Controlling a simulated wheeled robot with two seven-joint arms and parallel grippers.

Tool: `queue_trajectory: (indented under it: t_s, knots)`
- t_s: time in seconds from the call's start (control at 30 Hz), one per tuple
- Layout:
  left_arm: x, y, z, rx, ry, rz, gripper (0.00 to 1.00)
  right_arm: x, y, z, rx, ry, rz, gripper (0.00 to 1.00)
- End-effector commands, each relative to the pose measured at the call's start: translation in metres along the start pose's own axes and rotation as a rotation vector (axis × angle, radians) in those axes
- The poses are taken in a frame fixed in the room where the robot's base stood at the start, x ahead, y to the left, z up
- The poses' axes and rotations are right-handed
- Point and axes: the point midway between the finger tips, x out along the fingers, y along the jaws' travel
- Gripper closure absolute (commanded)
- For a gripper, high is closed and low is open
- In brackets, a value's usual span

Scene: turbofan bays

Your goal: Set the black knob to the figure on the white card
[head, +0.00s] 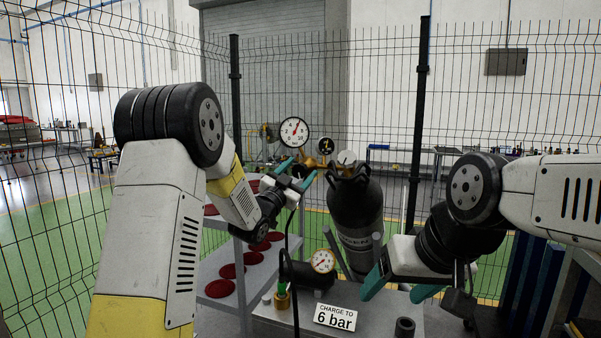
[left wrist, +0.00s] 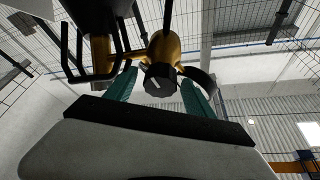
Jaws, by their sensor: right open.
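The black knob (left wrist: 160,80) shows in the left wrist view on a brass regulator body (left wrist: 161,48), with a white pointer mark on its face. My left gripper (head: 301,168) is open, its teal fingers on either side of the knob with visible gaps. In the head view the knob is mostly hidden by the gripper. The white card (head: 335,316) on the bench reads "CHARGE TO 6 bar". A large white dial gauge (head: 295,132) stands above the left gripper, its needle pointing up and slightly right. My right gripper (head: 398,292) is open and empty over the bench's right part.
A dark gas cylinder (head: 356,215) stands right of the left gripper. A small black gauge (head: 326,146) is beside the large one. Another white gauge (head: 322,261) sits on a small black cylinder on the bench. A rack with red discs (head: 219,288) is at left. Mesh fencing stands behind.

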Motion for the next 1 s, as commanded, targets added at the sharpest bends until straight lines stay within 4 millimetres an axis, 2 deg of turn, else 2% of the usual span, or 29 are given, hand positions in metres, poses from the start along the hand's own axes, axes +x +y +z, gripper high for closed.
queue_trajectory:
  t_s: [0.17, 0.6, 0.73, 1.0]
  knots:
    - [-0.005, 0.0, 0.001, 0.0, -0.001, 0.0, 0.37, 0.0, 0.0, 0.0, 0.0, 0.0, 0.0, 0.29]
    - [-0.071, -0.001, 0.001, 0.0, -0.001, -0.002, 0.37, 0.0, 0.0, 0.0, 0.0, 0.0, 0.0, 0.29]
    - [-0.078, 0.0, 0.0, 0.0, -0.001, 0.0, 0.37, 0.0, 0.0, 0.0, 0.0, 0.0, 0.0, 0.29]
    - [-0.078, 0.0, 0.0, 0.0, 0.0, 0.0, 0.37, 0.0, 0.0, 0.0, 0.0, 0.0, 0.0, 0.29]
